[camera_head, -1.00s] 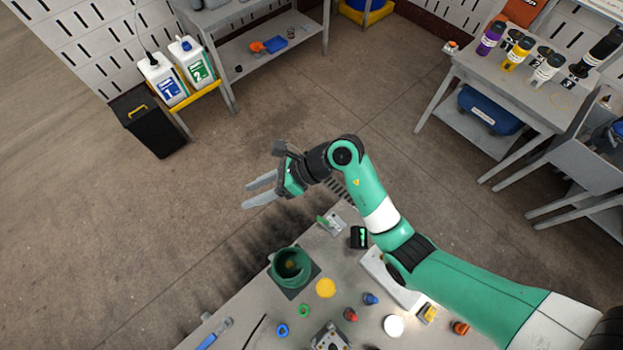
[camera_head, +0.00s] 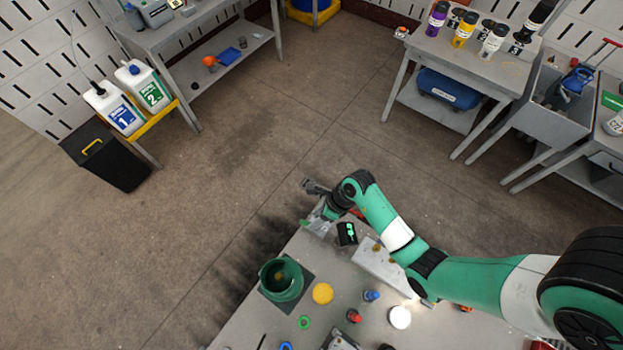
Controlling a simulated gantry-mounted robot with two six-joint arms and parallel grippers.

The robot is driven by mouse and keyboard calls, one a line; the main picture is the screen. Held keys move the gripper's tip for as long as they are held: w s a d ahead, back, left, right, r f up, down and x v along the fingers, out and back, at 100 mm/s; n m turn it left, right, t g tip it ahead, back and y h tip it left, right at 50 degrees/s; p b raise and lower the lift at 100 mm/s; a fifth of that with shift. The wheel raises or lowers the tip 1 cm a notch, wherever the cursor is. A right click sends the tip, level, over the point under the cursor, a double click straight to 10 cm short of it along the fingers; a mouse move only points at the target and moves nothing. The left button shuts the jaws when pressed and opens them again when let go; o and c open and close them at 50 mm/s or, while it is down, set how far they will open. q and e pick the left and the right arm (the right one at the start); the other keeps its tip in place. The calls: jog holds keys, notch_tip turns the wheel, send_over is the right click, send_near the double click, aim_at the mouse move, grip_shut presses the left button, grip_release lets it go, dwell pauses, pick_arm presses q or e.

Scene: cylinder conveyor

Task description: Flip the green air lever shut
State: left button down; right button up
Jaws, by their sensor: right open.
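My right gripper (camera_head: 314,212) is at the far corner of the grey worktable, over the small pale bracket (camera_head: 318,229) there. A small bit of green (camera_head: 304,222) shows beside the bracket. It may be the green air lever, but the gripper covers most of this spot, so I cannot tell how the lever is set or whether my fingers touch it. The right gripper is open, and I see nothing held in it. My left gripper is not in view.
Just right of the gripper stands a black box with a green display (camera_head: 347,233). A green pot (camera_head: 282,279), a yellow disc (camera_head: 322,293), a blue knob (camera_head: 371,295) and a red knob (camera_head: 354,315) are nearer on the worktable. Open floor lies beyond its edge.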

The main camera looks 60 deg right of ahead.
aim_at(309, 223)
jog(key=shift+x, duration=1.6)
grip_shut()
